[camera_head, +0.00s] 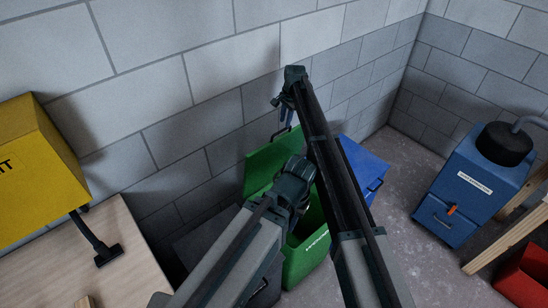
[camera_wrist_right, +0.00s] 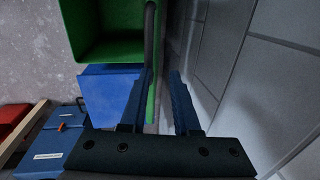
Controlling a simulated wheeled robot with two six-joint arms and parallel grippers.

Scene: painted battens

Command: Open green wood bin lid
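The green bin (camera_head: 307,262) stands by the block wall, with white lettering on its front. Its lid (camera_head: 262,165) is raised and stands steeply near the wall; the bin's inside (camera_wrist_right: 105,35) shows open in the right wrist view. My right gripper (camera_head: 284,112) is above the lid, near a dark handle (camera_head: 280,133). In the right wrist view, its fingers (camera_wrist_right: 160,100) are apart, with the lid's green edge (camera_wrist_right: 154,85) seen between them; contact is unclear.
A blue bin (camera_head: 362,172) stands right of the green one. A blue machine (camera_head: 455,195) with a black top and a red box (camera_head: 523,282) are at the right. A wooden table (camera_head: 100,240) and yellow box (camera_head: 40,170) are at the left. Grey floor (camera_head: 405,255) is clear between.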

